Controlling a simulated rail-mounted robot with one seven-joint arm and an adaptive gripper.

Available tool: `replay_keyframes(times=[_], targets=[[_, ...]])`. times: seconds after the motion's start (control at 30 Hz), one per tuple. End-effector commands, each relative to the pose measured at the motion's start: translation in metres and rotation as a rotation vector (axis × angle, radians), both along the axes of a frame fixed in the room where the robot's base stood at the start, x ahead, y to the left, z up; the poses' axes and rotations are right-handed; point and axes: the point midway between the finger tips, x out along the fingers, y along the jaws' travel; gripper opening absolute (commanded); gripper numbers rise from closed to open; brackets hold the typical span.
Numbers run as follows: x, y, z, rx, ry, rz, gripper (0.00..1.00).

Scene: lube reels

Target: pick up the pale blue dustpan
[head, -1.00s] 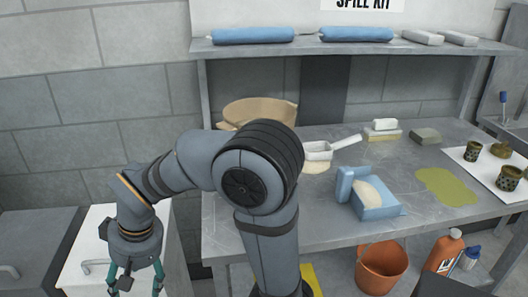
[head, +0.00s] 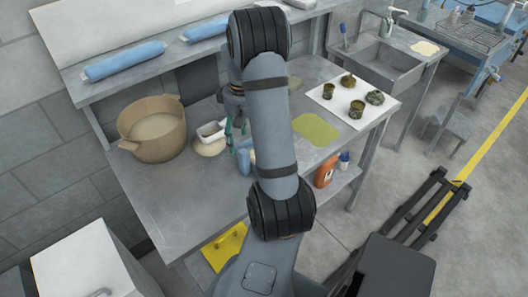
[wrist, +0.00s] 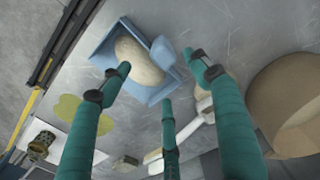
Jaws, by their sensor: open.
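The pale blue dustpan (wrist: 163,52) lies on the grey metal bench, with a rounded beige heap (wrist: 138,62) in its pan. In the head view only a small blue part of the dustpan (head: 244,161) shows; my arm hides the rest. My gripper (wrist: 160,76) has its three teal fingers spread, with nothing between them. In the wrist view the fingertips overlap the near side of the dustpan; I cannot tell how far above it they are. In the head view my gripper (head: 235,138) is over the bench, partly behind my arm.
A white scoop (head: 211,130) lies by beige powder, left of my gripper. A tan tub (head: 153,128) stands further left. A yellow-green puddle (head: 316,129) and a white mat (head: 374,114) with several dark parts lie to the right. A shelf with blue rolls (head: 124,61) runs behind.

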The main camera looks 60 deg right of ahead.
Motion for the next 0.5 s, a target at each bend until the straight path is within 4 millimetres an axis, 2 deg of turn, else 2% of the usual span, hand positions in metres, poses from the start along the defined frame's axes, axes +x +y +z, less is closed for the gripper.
replay_keyframes(times=[0.2, 0.5], targets=[[-0.002, 0.001, -0.035, 0.004, 0.005, -0.001, 0.62], [-0.003, 0.005, -0.061, 0.005, 0.005, 0.0, 0.62]])
